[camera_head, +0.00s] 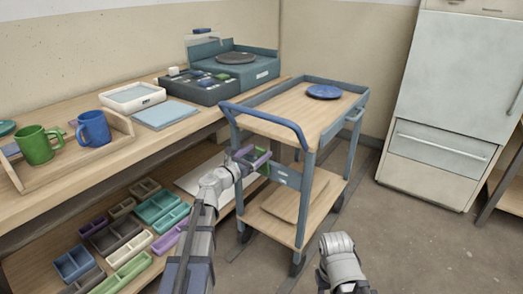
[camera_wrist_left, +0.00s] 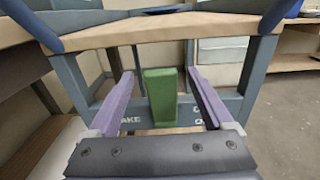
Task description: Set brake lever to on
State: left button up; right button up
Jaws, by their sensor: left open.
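The brake lever (camera_wrist_left: 160,97) is a green upright block on the grey-blue plate (camera_wrist_left: 140,125) at the cart's end. The plate has white lettering, partly hidden, with "AKE" showing. In the head view the lever (camera_head: 254,157) is a small green patch, partly hidden by my left gripper. My left gripper (camera_wrist_left: 160,80) is open, with one purple finger on each side of the lever and a visible gap to both. The left gripper (camera_head: 257,160) also shows in the head view at the cart's near end. My right gripper is not in view; only a grey-white part of mine shows at the bottom.
The cart (camera_head: 275,124) has wooden shelves, a blue push handle (camera_head: 265,117) above the lever, and a blue disc (camera_head: 323,91) on top. A workbench (camera_head: 150,142) with mugs and trays stands left. A pale cabinet (camera_head: 440,110) stands right. Floor to the right is clear.

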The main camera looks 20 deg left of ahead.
pick_arm(q)
jog(key=shift+x, duration=1.5)
jog(key=shift+c, duration=0.2)
grip_shut()
